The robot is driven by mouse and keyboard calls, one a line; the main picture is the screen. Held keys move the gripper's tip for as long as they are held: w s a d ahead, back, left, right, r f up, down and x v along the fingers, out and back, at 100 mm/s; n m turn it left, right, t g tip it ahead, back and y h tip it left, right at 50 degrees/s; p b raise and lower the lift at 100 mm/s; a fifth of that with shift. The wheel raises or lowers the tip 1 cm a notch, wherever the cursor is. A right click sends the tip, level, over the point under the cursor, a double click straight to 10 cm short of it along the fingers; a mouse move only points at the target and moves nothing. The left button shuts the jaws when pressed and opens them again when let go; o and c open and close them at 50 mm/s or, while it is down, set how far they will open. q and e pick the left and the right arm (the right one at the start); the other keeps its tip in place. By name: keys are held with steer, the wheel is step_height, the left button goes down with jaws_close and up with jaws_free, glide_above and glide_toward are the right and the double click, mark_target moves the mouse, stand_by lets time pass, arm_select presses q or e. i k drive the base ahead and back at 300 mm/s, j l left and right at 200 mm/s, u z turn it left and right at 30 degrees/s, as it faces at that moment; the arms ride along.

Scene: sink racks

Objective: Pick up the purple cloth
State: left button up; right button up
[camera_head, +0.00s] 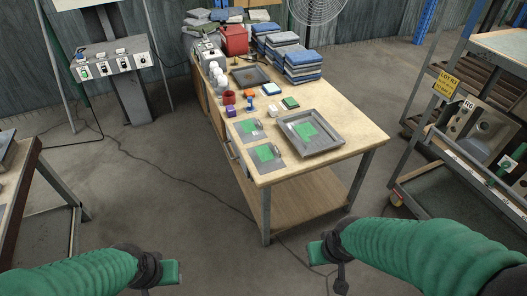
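A small purple cloth (231,112), folded into a block, lies on the wooden worktable (345,150) near its left edge. It is beside a red cup and behind a grey plate with a green square. My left gripper (172,273) is low at the left, in front of the table and well apart from the cloth. My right gripper (316,253) is low at centre right, in front of the table's front leg. Only green end pieces and dark wrists show clearly, so whether either is open or shut is unclear. Nothing is visibly held.
A grey tray (340,142) and small grey plates (276,165) lie at the table's near end. A red cup (229,98), small coloured blocks and stacks of folded cloths (303,66) stand behind. A rack (400,190) is at right. Floor between is open, with cables.

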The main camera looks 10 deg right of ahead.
mark_target(231, 111)
steer(key=i+j+z, duration=0.1)
steer(key=z, duration=1)
steer(key=i+j+z, duration=0.3)
steer(key=j, duration=0.3)
steer(key=i+j+z, duration=0.1)
steer(key=j+z, duration=0.2)
steer(key=j, duration=0.3)
steer(key=i+j+z, duration=0.1)
steer(key=j+z, duration=0.2)
steer(key=j, duration=0.35)
steer(key=j+z, duration=0.35)
steer(key=j, duration=2.2)
